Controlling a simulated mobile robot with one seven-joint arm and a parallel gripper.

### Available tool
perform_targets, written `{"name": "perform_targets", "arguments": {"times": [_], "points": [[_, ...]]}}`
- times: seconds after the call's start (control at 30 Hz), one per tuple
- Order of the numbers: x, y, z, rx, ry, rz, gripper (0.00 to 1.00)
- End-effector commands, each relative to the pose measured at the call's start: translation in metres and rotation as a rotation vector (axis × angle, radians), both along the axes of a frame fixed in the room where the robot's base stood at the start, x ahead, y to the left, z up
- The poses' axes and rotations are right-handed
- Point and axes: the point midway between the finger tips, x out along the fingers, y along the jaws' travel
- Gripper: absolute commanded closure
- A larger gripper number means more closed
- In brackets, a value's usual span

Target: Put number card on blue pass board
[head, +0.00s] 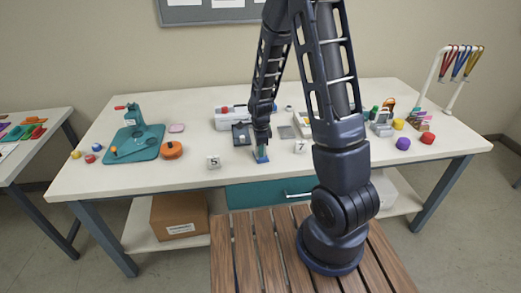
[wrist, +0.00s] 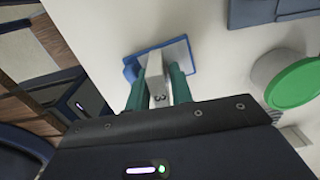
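My gripper (wrist: 158,84) has its two teal fingers on either side of a pale number card (wrist: 156,72) marked 3 and is shut on it. The blue pass board (wrist: 185,52) lies on the white table right beneath the card, a blue-edged plate with a greyish face. I cannot tell whether the card touches the board. In the head view, my gripper (head: 261,147) points down at the table's front, and a bit of the blue board (head: 262,157) shows below it. The card is hidden there. Other cards, 5 (head: 214,162) and 7 (head: 300,147), stand to the left and right.
A teal press (head: 135,143) and an orange round thing (head: 172,150) are on the left of the table (head: 120,181). A green-topped round container (wrist: 293,84) is close right of the board in the wrist view. A purple ball (head: 403,144) is at right.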

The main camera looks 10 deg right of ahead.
Motion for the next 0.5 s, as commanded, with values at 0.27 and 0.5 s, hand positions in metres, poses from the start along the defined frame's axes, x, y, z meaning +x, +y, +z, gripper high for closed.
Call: {"name": "perform_targets", "arguments": {"times": [0.27, 0.5], "points": [[0.001, 0.000, 0.025, 0.001, -0.005, 0.000, 0.78], [0.001, 0.001, 0.063, 0.002, -0.005, 0.000, 0.78]]}}
